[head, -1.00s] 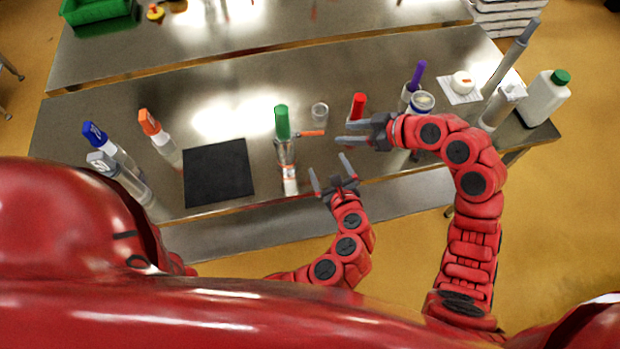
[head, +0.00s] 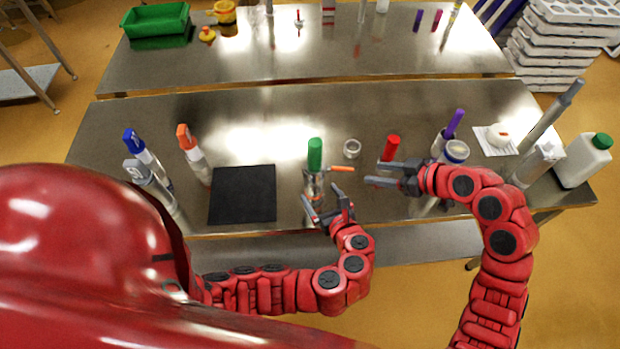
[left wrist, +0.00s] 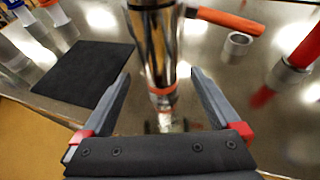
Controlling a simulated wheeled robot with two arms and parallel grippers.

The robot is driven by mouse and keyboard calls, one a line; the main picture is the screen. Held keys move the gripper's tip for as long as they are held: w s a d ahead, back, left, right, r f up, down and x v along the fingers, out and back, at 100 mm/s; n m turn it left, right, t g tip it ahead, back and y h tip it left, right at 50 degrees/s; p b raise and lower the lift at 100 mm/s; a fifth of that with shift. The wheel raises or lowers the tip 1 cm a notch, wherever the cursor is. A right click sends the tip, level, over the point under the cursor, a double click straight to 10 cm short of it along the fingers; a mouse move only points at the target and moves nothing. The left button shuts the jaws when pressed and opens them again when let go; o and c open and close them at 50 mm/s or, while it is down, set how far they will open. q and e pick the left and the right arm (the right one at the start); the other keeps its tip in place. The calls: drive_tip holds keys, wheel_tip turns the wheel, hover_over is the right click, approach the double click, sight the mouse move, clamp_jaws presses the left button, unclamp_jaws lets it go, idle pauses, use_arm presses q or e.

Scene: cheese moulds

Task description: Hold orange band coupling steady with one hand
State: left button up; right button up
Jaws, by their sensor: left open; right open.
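A shiny metal cylinder with an orange band (left wrist: 162,91) stands between the fingers of my left gripper (left wrist: 161,77) in the left wrist view. A gap shows on each side, so the fingers are open and apart from it. In the head view the metal piece (head: 313,183) carries a green top (head: 315,154), and my left gripper (head: 322,198) partly hides its lower part. My right gripper (head: 377,173) is open and empty, just in front of a red-topped piece (head: 391,148). I cannot tell whether it touches that piece.
An orange-handled item (head: 341,169) and a small metal ring (head: 351,148) lie close by the cylinder. A black mat (head: 242,194) is to the left. Orange-topped (head: 188,145) and blue-topped (head: 138,146) pieces stand further left. A white bottle (head: 581,162) stands at the right end.

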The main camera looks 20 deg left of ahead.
use_arm(q)
drive_tip(key=x, duration=0.9)
drive_tip(key=shift+c, duration=0.4)
